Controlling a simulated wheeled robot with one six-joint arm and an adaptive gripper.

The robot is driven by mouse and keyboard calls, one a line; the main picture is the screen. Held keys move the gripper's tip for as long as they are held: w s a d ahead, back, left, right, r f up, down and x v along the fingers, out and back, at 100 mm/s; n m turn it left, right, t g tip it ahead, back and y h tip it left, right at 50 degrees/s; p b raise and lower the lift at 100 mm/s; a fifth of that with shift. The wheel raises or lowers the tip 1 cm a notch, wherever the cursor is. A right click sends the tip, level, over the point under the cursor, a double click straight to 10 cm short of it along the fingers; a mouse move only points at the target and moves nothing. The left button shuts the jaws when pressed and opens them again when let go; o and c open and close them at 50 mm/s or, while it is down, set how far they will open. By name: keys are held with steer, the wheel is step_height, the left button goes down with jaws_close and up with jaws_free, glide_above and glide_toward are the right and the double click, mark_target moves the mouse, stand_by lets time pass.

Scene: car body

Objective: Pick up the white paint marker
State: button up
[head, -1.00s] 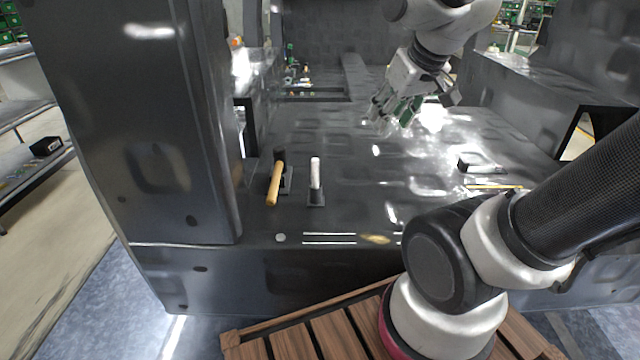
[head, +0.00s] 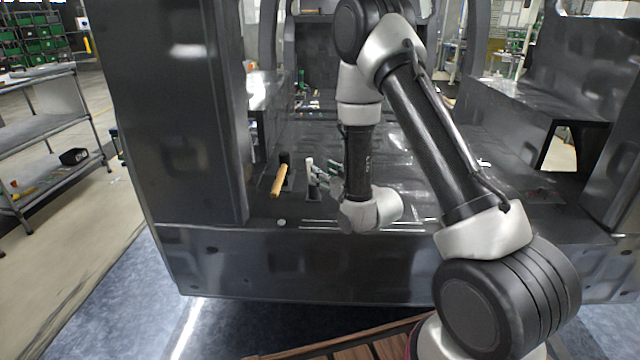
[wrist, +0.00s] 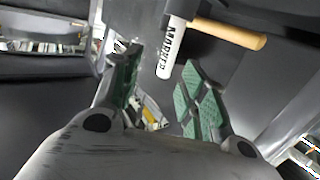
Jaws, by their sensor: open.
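The white paint marker (head: 310,168) stands upright in a small black holder (head: 313,194) on the dark car-body floor. In the wrist view the marker (wrist: 172,50) shows its MARKER lettering, with its black holder end toward the top of the picture. My gripper (head: 326,176) is beside it on the right, low over the floor. In the wrist view its green-padded fingers (wrist: 162,62) are spread, and the marker's free end appears in the gap between their tips. I cannot tell whether either finger touches it.
A tall dark pillar (head: 185,120) rises further left. The floor right of my gripper is partly hidden by my arm.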

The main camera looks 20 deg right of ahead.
steer(key=shift+t+y, duration=0.3)
steer(key=shift+t, duration=0.1)
steer(key=x, duration=0.6)
steer(key=shift+a+f, duration=0.15)
steer(key=shift+f, duration=0.25)
jaws_close()
